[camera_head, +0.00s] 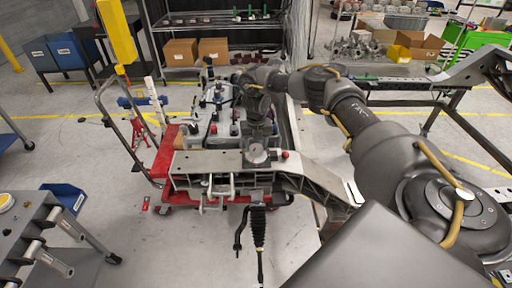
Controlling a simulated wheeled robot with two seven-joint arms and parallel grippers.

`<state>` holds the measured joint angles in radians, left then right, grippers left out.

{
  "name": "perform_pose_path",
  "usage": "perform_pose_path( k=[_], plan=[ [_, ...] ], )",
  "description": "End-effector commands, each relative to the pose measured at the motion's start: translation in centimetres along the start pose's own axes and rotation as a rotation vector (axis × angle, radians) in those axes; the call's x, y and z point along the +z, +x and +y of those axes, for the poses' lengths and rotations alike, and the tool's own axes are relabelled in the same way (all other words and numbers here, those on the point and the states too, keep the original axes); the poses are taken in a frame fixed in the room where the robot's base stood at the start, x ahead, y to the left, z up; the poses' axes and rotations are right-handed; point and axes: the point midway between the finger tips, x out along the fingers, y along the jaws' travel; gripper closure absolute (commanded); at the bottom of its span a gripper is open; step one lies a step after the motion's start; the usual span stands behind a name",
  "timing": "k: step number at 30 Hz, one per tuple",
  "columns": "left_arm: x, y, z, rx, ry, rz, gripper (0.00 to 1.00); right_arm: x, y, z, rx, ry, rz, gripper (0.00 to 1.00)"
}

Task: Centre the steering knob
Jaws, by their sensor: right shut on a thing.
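My right arm reaches in from the right and bends down over the chassis fixture (215,162). My right gripper (258,142) points down at the fixture's pale top plate. It is shut on what looks like the steering knob (257,155), a small, pale, round piece on the plate, partly hidden by the gripper. Its exact turn is too small to read. A small red knob (285,155) sits just right of it. A black ribbed steering boot and rod (259,228) hang below the front of the plate. My left gripper is not in view.
A red wheeled cart (165,155) carries the fixture, with a grey frame handle at its left. A grey tool cart (30,235) stands at lower left beside a blue bin (66,196). Shelves with cardboard boxes (181,52) stand behind. The floor left of the fixture is mostly clear.

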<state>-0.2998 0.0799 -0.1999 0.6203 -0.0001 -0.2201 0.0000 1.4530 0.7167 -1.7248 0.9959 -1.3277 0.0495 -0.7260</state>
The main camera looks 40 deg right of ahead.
Motion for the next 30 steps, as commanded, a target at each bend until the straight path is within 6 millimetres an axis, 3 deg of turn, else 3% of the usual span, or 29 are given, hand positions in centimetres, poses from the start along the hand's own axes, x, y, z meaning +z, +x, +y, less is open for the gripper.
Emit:
perform_pose_path(
  k=[15,30],
  plan=[
    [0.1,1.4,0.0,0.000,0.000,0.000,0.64,-0.1,0.1,0.0,0.001,-0.351,0.002,0.73],
    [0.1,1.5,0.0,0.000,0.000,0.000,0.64,-0.1,0.1,0.0,0.000,-0.428,0.003,0.73]
  ],
)
